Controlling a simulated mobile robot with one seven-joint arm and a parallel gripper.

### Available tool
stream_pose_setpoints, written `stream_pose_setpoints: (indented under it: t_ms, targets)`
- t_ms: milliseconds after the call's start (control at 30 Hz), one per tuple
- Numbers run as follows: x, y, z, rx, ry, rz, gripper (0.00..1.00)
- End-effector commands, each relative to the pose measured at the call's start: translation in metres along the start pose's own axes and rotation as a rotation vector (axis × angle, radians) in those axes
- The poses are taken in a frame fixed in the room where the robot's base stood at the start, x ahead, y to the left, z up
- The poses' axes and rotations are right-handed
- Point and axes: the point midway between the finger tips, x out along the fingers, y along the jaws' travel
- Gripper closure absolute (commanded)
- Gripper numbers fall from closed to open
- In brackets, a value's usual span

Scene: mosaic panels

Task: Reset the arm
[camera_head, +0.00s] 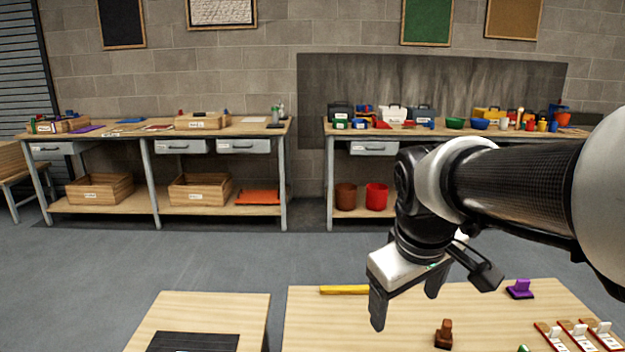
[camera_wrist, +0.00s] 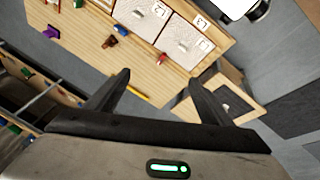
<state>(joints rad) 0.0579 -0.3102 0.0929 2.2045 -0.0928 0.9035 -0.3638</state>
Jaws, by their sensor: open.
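My gripper (camera_head: 406,300) hangs from my arm above the near wooden table (camera_head: 320,325) in the head view. Its two dark fingers are apart with nothing between them. In the wrist view, my gripper (camera_wrist: 160,78) also shows empty, with the tabletop some distance beyond the fingertips. The arm reaches in from the right side of the head view, bent at the wrist, and hides part of the back bench.
The table holds a yellow bar (camera_head: 344,290), a brown piece (camera_head: 444,334), a purple-handled piece (camera_head: 520,289) and red-and-white holders (camera_head: 578,336). The wrist view shows numbered light panels (camera_wrist: 190,40). A smaller table (camera_head: 250,312) stands left. Open floor (camera_head: 230,258) lies behind.

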Motion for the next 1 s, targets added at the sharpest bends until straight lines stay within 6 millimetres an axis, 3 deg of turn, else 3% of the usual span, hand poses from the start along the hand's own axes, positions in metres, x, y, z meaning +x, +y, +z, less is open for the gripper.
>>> stream_pose_setpoints:
  t_ms: [200,467,500,867,1000]
  targets:
    - [-0.027,-0.024,0.048,0.251,0.089,-0.012,0.25]
    - [-0.035,-0.047,0.088,0.470,0.168,-0.056,0.25]
    - [-0.052,-0.043,0.082,0.473,0.165,-0.056,0.25]
    - [-0.135,-0.022,0.057,0.467,0.161,-0.055,0.25]
    - [-0.183,-0.010,0.043,0.466,0.161,-0.055,0.25]
